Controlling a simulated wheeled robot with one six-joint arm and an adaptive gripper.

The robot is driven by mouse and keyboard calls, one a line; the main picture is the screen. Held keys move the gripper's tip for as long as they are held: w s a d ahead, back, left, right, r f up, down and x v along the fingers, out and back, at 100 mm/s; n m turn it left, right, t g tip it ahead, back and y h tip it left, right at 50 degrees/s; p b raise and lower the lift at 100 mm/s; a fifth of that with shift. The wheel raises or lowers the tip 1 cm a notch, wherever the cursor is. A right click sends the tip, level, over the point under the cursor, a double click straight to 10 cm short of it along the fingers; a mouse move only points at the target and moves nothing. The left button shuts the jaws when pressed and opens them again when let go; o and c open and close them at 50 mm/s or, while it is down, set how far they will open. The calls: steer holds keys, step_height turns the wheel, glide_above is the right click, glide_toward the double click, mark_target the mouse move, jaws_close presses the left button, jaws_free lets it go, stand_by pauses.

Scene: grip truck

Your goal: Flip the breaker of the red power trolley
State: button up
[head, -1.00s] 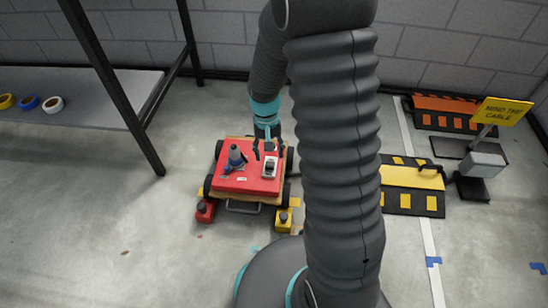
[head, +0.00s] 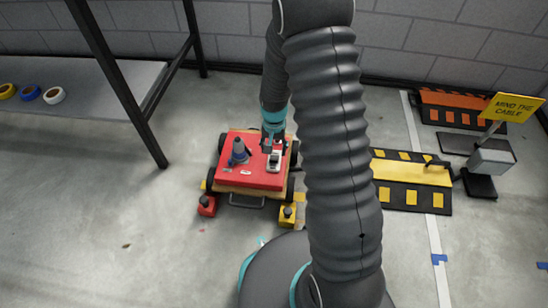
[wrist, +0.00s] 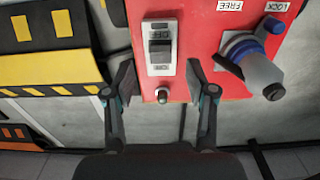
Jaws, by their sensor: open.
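The red power trolley (head: 257,179) stands on the floor left of my arm in the head view; its red top (wrist: 205,30) fills the upper middle of the wrist view. In the head view my gripper (head: 273,141) is at the breaker's far end.
A grey-blue lever (wrist: 250,62) with labels FREE and LOCK stands beside the breaker; it also shows in the head view (head: 239,152). Red (head: 207,205) and yellow (head: 287,215) blocks sit by the wheels. Yellow-black cable ramps (head: 412,180) lie right.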

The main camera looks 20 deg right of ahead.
mark_target(274, 160)
steer(key=shift+f+b, duration=0.3)
steer(key=shift+f, duration=2.2)
jaws_close()
